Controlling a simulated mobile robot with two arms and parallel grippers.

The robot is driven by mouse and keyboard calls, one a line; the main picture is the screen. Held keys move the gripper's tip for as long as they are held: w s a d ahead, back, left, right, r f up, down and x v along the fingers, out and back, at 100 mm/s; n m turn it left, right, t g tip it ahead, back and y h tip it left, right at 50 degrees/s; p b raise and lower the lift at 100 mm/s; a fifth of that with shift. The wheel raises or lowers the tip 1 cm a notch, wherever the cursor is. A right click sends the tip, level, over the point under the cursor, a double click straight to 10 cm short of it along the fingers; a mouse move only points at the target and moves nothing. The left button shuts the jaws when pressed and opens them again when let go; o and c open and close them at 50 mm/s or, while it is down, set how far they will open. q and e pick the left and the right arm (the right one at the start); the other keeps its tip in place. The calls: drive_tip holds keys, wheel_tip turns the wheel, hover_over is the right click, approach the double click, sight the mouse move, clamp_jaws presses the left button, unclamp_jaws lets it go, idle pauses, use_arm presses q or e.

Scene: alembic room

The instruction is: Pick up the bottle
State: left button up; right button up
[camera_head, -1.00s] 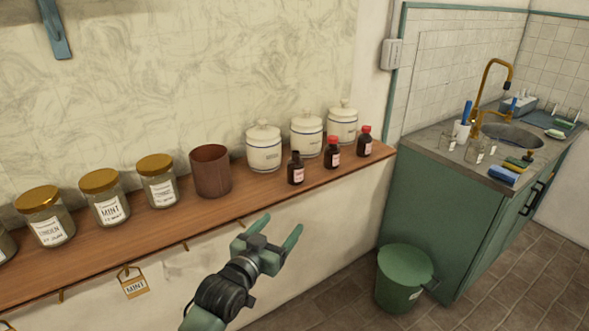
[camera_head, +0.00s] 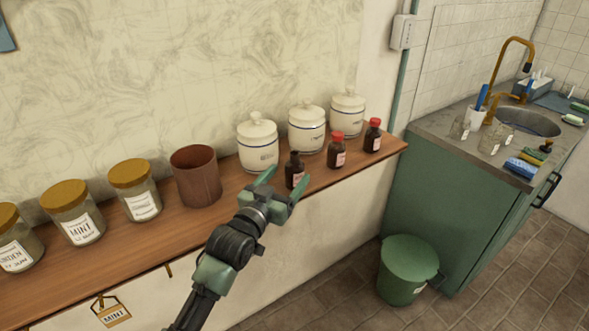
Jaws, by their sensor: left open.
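Three small dark brown bottles stand upright in a row on the wooden shelf. The nearest bottle (camera_head: 294,168) has a dark top and a pale label. The middle bottle (camera_head: 337,152) and the far bottle (camera_head: 373,136) have red caps. My left gripper (camera_head: 286,187) is open and empty at the shelf's front edge. Its fingers point toward the dark-topped bottle, one on each side of its lower part as seen here. I cannot tell whether they touch it. The right gripper is not in view.
Three white lidded jars (camera_head: 257,146) stand behind the bottles. A brown cup (camera_head: 196,177) and several gold-lidded glass jars (camera_head: 134,189) stand to the left on the shelf (camera_head: 150,240). A green bin (camera_head: 408,270) is on the floor by the green sink cabinet (camera_head: 440,190).

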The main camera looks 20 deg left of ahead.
sight(290, 172)
use_arm(q)
drive_tip(key=w, duration=0.2)
drive_tip(key=shift+w+d+p, duration=0.35)
drive_tip(key=shift+p, duration=0.05)
drive_tip(key=shift+w+d+f, duration=0.1)
drive_tip(key=shift+w+f, duration=0.15)
drive_tip(key=shift+w, duration=0.6)
clamp_jaws()
drive_tip(key=shift+r, duration=0.1)
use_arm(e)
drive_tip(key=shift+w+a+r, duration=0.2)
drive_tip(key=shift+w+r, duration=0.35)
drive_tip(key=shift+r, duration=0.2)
use_arm(q)
drive_tip(key=shift+r, duration=0.55)
wheel_tip(290, 172, up, 19)
drive_tip(key=b, duration=0.2)
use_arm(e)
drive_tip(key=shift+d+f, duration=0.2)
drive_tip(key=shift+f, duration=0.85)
